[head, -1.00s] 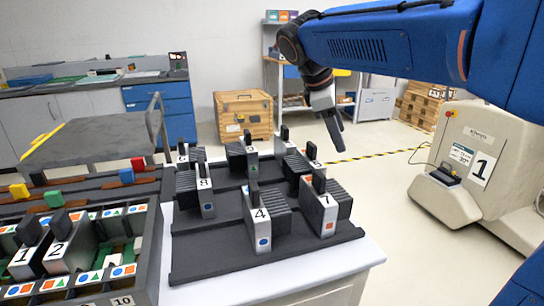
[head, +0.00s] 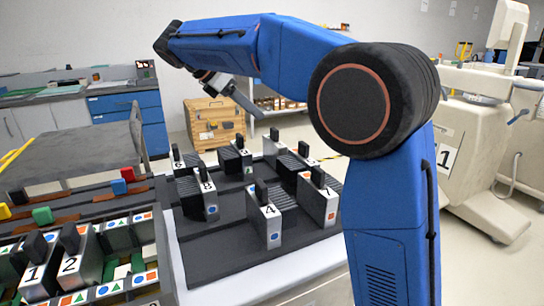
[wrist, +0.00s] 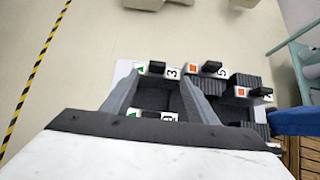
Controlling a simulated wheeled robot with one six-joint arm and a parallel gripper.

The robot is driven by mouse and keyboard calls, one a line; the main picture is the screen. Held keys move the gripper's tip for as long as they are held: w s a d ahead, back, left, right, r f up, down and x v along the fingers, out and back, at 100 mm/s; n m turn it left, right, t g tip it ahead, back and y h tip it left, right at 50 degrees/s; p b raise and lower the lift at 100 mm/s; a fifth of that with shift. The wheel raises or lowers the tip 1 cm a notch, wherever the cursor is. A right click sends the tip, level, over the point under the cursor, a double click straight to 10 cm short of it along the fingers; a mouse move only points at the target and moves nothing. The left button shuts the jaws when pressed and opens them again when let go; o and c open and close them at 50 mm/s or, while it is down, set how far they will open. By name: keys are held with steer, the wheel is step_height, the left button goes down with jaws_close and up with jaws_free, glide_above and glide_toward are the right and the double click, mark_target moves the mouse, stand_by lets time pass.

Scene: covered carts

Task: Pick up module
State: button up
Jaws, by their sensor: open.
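Several grey-and-black numbered modules with black top handles stand upright in a dark rack (head: 215,262). Module 4 (head: 268,222) and module 7 (head: 325,205) are at the front, and module 8 (head: 207,200) is at the left. The module reading as 3 (head: 245,163) is farther back; it also shows in the wrist view (wrist: 155,69). My gripper (head: 258,113) is open and empty above the back of the rack, apart from the modules. In the wrist view, its fingers (wrist: 159,78) appear either side of module 3.
Modules 1 (head: 36,274) and 2 (head: 70,265) stand in a crate (head: 120,290) at the left. A wooden box (head: 215,122) is behind the rack. A beige machine (head: 470,165) stands at the right, with open floor between. My arm crosses the upper middle.

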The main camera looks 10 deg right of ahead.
mark_target(274, 129)
steer(key=x, duration=1)
steer(key=shift+d+f, duration=0.15)
steer(key=shift+d, duration=0.05)
steer(key=shift+w+x, duration=0.2)
steer(key=shift+x, duration=2.4)
jaws_close()
